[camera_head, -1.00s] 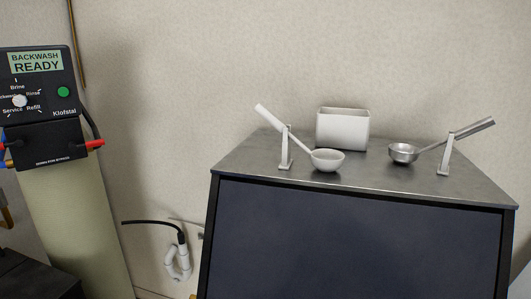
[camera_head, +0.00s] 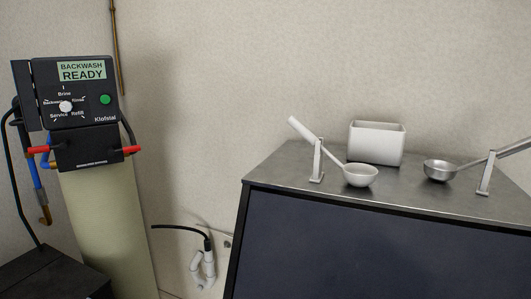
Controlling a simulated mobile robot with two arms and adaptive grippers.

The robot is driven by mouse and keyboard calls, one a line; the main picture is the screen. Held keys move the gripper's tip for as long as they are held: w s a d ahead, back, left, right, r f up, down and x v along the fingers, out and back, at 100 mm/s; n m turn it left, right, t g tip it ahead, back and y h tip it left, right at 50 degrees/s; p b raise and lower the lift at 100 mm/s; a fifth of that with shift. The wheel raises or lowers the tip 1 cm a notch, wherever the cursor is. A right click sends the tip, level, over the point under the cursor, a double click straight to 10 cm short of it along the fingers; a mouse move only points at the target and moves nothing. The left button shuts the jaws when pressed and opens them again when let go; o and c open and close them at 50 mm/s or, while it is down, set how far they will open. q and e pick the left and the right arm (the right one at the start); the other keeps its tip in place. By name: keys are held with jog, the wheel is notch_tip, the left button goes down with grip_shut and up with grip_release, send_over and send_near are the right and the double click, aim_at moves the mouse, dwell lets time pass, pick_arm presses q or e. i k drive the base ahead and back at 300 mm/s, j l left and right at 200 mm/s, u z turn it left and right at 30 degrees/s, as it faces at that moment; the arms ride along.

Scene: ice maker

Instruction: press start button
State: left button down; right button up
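A green round button (camera_head: 105,99) sits on the right of a black control panel (camera_head: 75,92) at the left of the head view. The panel's display (camera_head: 82,71) reads "BACKWASH READY". A white round dial (camera_head: 66,106) with words around it, such as Brine, Rinse, Refill and Service, is left of the button. The panel is on top of a tall pale column (camera_head: 108,220). No label on the green button can be read. Neither of my grippers is in view.
A dark-fronted machine with a grey metal top (camera_head: 300,165) stands at the right. On it are a white scoop (camera_head: 360,175), a metal scoop (camera_head: 440,169) on a stand and a white bin (camera_head: 377,144). A black box (camera_head: 50,275) is at lower left. White pipework (camera_head: 203,265) is on the wall.

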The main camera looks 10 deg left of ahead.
aim_at(105, 98)
jog(key=u, duration=1.3)
